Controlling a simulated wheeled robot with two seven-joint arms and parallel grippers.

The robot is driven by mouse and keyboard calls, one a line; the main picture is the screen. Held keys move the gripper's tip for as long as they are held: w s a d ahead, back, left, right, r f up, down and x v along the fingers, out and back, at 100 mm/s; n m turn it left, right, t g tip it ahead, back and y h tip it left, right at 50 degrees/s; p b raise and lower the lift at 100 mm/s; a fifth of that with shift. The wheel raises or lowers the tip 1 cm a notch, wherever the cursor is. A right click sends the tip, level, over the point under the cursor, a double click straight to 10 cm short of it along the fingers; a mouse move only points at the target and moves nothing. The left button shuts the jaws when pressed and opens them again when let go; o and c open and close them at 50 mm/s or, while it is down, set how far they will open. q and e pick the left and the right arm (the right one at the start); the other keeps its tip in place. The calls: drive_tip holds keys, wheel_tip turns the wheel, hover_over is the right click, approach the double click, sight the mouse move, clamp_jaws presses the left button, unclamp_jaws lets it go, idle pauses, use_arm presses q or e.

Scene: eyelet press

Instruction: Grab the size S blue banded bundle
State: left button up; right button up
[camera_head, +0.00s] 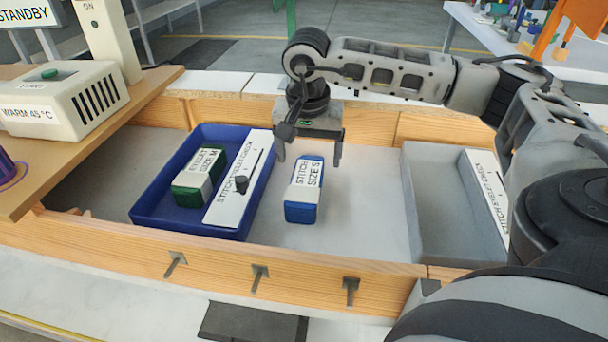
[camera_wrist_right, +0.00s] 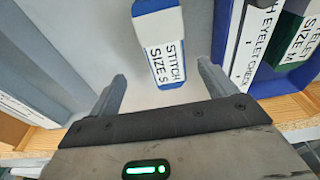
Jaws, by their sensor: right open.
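The blue bundle (camera_head: 302,213) with a white band reading "STITCH SIZE S" lies on the pale floor of the wooden-walled bay. My right gripper (camera_head: 308,160) is open and points down above the far end of the bundle. In the right wrist view the bundle (camera_wrist_right: 161,50) lies ahead of the gap between the open fingers (camera_wrist_right: 162,90), with nothing between them. The fingers look apart from the bundle; the exact height is hard to tell. My left gripper is not in view.
A blue tray (camera_head: 186,222) left of the bundle holds a green bundle (camera_head: 192,190) marked size M and a white check card (camera_head: 236,195). A grey tray (camera_head: 430,205) stands at the right. Wooden walls (camera_head: 220,257) enclose the bay. A warmer box (camera_head: 62,98) sits upper left.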

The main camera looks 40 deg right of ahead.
sight(306, 179)
drive_tip(key=f, duration=0.4)
drive_tip(key=shift+w+d, duration=0.25)
drive_tip(key=f, duration=0.2)
drive_tip(key=w+f+b, duration=0.1)
drive_tip(key=f, duration=0.1)
drive_tip(key=shift+w+d+f, duration=0.15)
drive_tip(key=shift+d, duration=0.05)
drive_tip(key=shift+f, duration=0.35)
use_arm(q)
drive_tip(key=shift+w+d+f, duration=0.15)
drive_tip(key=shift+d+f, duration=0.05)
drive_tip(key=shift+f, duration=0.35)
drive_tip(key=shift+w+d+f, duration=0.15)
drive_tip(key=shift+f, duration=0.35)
use_arm(e)
drive_tip(key=shift+c, duration=0.3)
drive_tip(key=shift+r, duration=0.1)
drive_tip(key=c, duration=1.2)
